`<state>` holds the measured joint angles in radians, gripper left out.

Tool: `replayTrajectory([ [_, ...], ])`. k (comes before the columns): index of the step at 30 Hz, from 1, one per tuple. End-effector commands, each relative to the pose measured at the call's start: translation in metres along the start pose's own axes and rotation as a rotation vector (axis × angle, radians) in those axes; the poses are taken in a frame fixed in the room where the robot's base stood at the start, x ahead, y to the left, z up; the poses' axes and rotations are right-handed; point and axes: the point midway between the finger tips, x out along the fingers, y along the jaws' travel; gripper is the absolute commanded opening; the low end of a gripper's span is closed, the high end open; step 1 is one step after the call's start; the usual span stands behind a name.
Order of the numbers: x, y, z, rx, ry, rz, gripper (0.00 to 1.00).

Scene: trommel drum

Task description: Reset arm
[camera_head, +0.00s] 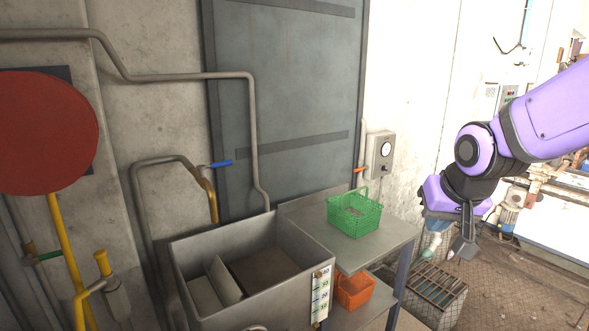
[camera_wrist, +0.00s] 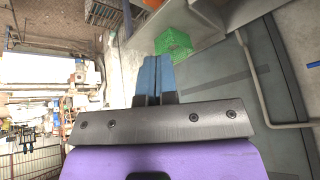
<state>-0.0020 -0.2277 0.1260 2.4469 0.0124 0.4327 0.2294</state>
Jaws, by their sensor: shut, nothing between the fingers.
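My purple arm comes in from the right in the head view, bent downward at the wrist. My gripper (camera_head: 464,247) hangs at the right, clear of the table and to the right of the green basket. In the wrist view the two blue fingers of my gripper (camera_wrist: 154,60) lie side by side, shut with nothing between them. The fingertips touch nothing that I can see.
A green basket (camera_head: 354,216) stands on a metal table (camera_head: 392,238), with an orange basket (camera_head: 354,290) on the shelf below. A grey metal tub (camera_head: 190,255) stands to the left. A wire crate (camera_head: 440,290) sits on the floor below my gripper. Pipes run along the wall.

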Motion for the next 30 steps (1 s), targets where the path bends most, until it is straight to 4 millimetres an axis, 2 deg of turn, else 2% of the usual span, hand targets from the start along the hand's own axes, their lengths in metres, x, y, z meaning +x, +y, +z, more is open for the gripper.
replayTrajectory([
  [1,-0.017,0.005,0.005,-0.009,0.008,0.007,0.00],
  [6,-0.062,0.021,0.029,-0.042,0.004,0.027,0.00],
  [15,-0.127,0.046,0.082,-0.092,-0.010,0.041,0.00],
  [21,-0.146,0.055,0.105,-0.110,-0.021,0.039,0.00],
  [30,-0.149,0.056,0.110,-0.115,-0.024,0.038,0.00],
])
